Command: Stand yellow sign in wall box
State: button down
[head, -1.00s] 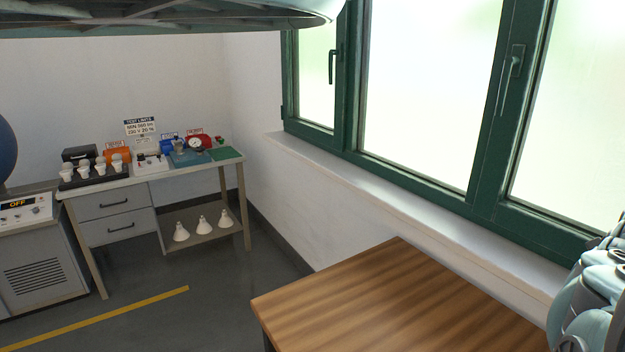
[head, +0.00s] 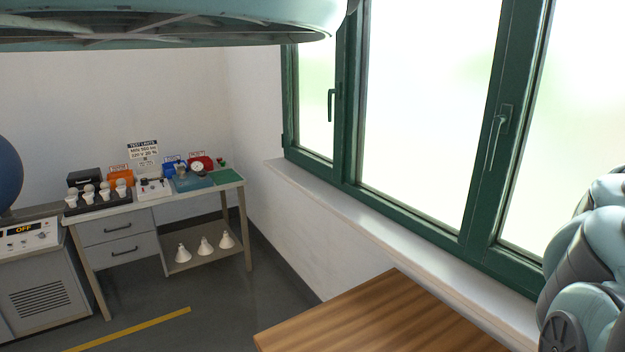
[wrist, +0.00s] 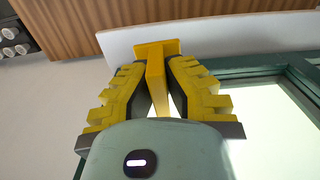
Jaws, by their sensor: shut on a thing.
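My gripper (wrist: 158,66) shows in the wrist view, with stepped yellow pads on both fingers. It is shut on the yellow sign (wrist: 157,78), a narrow upright piece with a wider flat end that sticks out past the fingertips. The lower part of the sign is hidden between the fingers and the gripper body. I cannot make out a wall box in either view.
A brown wooden table (head: 385,322) stands below the white windowsill (head: 345,216) and green-framed window (head: 483,190). A workbench (head: 160,200) at the back left carries bulbs, coloured boxes and a test sign (head: 143,152). A grey cabinet (head: 40,275) is at far left. Floor between is clear.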

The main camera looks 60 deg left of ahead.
notch_tip(320, 180, up, 28)
jog(key=p, duration=2.5)
jog(key=shift+f+p, duration=0.15)
jog(key=shift+p, duration=0.2)
jog(key=shift+f, duration=0.1)
